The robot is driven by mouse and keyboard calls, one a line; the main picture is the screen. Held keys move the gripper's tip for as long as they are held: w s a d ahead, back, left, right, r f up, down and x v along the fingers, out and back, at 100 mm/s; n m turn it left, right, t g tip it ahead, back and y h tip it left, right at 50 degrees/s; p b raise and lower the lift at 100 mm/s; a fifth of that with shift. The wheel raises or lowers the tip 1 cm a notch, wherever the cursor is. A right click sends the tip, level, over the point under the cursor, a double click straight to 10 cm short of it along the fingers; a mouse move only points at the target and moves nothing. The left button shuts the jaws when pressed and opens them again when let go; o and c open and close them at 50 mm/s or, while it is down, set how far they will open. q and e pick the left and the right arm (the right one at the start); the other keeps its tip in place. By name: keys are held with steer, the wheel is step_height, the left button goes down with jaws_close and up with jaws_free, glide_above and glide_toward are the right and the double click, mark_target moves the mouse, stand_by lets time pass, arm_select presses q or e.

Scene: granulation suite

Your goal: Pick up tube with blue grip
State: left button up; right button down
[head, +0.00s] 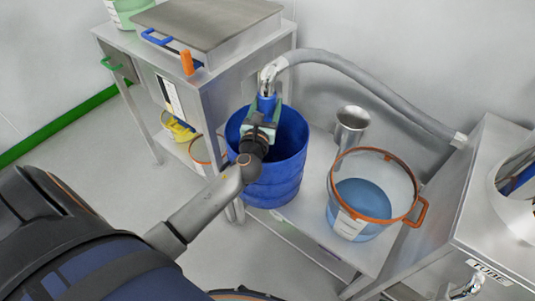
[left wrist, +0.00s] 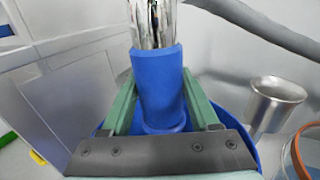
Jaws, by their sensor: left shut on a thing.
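The tube is a grey hose (head: 345,68) with a shiny metal elbow and a blue grip (head: 266,103) at its left end. The hose arches right to the steel housing. My left gripper (head: 263,122), with green fingers, is shut on the blue grip above the blue drum (head: 283,180). In the left wrist view the blue grip (left wrist: 158,90) stands upright between the two fingers, with the metal pipe (left wrist: 153,22) rising above it. The lower end of the grip is partly hidden by the gripper. My right gripper is not in view.
A clear bucket with an orange rim (head: 345,222) and a steel cup (head: 350,128) stand right of the drum. A steel cabinet (head: 225,110) with an orange handle (head: 187,62) is at left. A steel housing (head: 490,190) labelled TUBE is at right.

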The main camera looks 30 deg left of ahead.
arm_select(q)
jaws_close()
steer(key=shift+r, duration=0.1)
